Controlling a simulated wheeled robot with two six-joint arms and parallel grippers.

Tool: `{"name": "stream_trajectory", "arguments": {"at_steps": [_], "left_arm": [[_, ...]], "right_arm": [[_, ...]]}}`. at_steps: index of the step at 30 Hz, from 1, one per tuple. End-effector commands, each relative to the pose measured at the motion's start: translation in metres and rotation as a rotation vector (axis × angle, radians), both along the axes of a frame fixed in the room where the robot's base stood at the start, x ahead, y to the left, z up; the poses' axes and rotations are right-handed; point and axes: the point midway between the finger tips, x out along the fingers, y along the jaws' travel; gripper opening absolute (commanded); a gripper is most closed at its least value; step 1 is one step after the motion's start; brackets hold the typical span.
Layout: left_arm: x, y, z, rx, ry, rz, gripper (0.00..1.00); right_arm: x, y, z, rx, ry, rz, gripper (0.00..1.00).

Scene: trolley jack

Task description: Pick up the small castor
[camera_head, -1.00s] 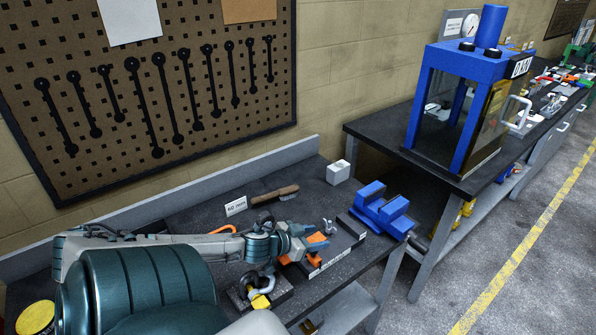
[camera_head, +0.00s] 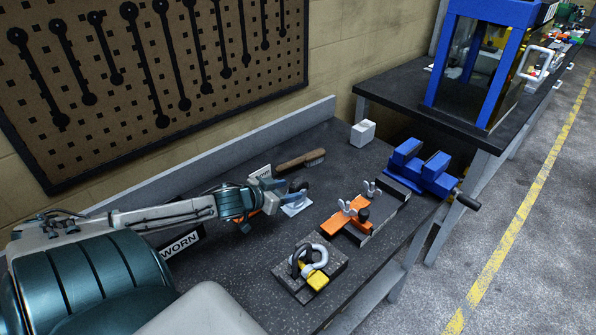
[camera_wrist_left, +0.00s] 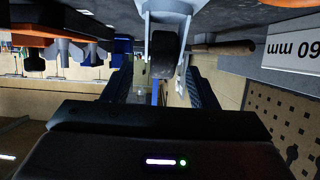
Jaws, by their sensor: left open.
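A castor (camera_head: 296,207) with a pale plate and a dark wheel stands on the black bench, in front of the wooden-handled brush. In the left wrist view the castor (camera_wrist_left: 163,50) shows at the top middle, its grey fork around a dark wheel. My left gripper (camera_head: 285,192) is open at the castor, partly hiding it in the head view. In the left wrist view its two fingers (camera_wrist_left: 160,90) lie either side of the castor's line, with nothing visibly clamped. My right gripper is not in view.
A brush (camera_head: 300,161) and a white sign (camera_wrist_left: 295,50) reading 60 mm are close by. An orange fixture (camera_head: 340,217) with wing-like grey pieces, a padlock and shackle on a block (camera_head: 332,262), and a blue vise (camera_head: 425,170) stand to the right. A white block (camera_head: 363,133) is behind.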

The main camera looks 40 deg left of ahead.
Motion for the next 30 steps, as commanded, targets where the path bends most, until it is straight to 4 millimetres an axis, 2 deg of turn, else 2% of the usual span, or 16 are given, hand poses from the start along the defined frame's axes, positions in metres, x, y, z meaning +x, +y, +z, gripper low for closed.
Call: {"name": "stream_trajectory", "arguments": {"at_steps": [1,4,7,10,15,22,30], "left_arm": [[0.003,0.000,-0.005,0.000,-0.001,-0.001,0.53],[0.007,-0.001,-0.004,0.000,0.001,-0.002,0.53],[0.008,-0.001,-0.004,0.000,0.002,-0.003,0.53],[0.013,-0.002,-0.004,0.000,0.000,-0.001,0.53],[0.031,-0.003,-0.002,-0.004,-0.003,0.001,0.53],[0.054,-0.005,-0.005,-0.005,-0.001,0.002,0.53],[0.062,-0.007,-0.008,0.001,0.003,-0.004,0.53]], "right_arm": [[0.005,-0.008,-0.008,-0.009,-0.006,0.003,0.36],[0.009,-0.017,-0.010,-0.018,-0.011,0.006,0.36],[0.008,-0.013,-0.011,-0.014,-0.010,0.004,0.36],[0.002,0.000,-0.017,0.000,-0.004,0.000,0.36],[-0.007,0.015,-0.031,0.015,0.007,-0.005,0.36],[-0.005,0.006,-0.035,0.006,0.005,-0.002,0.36],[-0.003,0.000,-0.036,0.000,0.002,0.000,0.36]]}}
